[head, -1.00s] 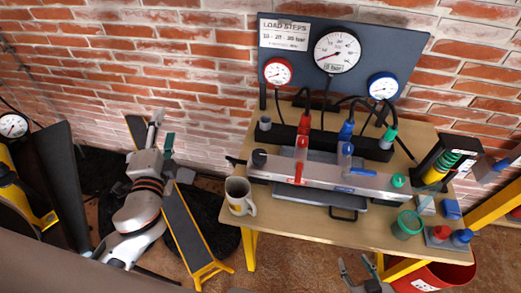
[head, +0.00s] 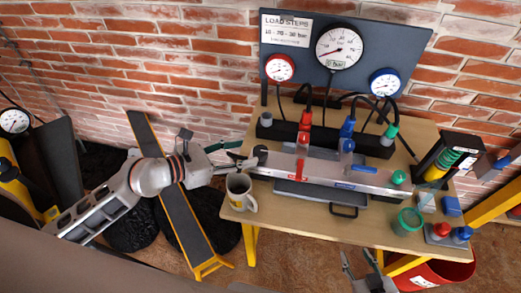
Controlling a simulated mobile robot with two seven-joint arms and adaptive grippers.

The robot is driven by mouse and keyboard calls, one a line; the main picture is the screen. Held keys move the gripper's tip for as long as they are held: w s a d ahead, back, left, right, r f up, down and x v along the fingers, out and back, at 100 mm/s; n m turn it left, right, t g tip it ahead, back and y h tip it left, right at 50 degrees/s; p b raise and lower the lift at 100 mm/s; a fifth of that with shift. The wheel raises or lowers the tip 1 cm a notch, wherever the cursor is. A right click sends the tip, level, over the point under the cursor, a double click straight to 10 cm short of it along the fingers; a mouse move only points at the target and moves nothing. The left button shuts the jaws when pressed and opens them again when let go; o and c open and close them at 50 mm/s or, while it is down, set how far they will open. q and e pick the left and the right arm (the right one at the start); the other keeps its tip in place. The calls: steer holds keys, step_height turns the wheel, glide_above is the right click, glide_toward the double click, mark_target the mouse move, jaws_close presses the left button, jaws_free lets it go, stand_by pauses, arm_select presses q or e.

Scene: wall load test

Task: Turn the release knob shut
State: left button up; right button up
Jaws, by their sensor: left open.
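The black knob (head: 261,152) sits at the left end of the long silver block (head: 325,175) on the table; I take it for the release knob. My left gripper (head: 246,156) reaches in from the left at this end, open, its dark fingers close to the knob. I cannot tell whether they touch it. My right gripper (head: 361,262) is at the bottom edge, below the table front, open and empty.
A mug (head: 240,193) stands just in front of my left gripper. A gauge panel (head: 410,45) stands behind. A green cup (head: 407,222) is at the front right of the table (head: 290,215).

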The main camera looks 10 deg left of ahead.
mark_target(258, 152)
arm_select(q)
steer(key=x, duration=0.2)
steer(key=f+x, duration=0.1)
steer(key=x, duration=0.4)
steer(key=shift+w+f, duration=0.25)
steer(key=shift+f, duration=0.1)
steer(key=shift+b, duration=0.3)
steer(key=c, duration=1.1)
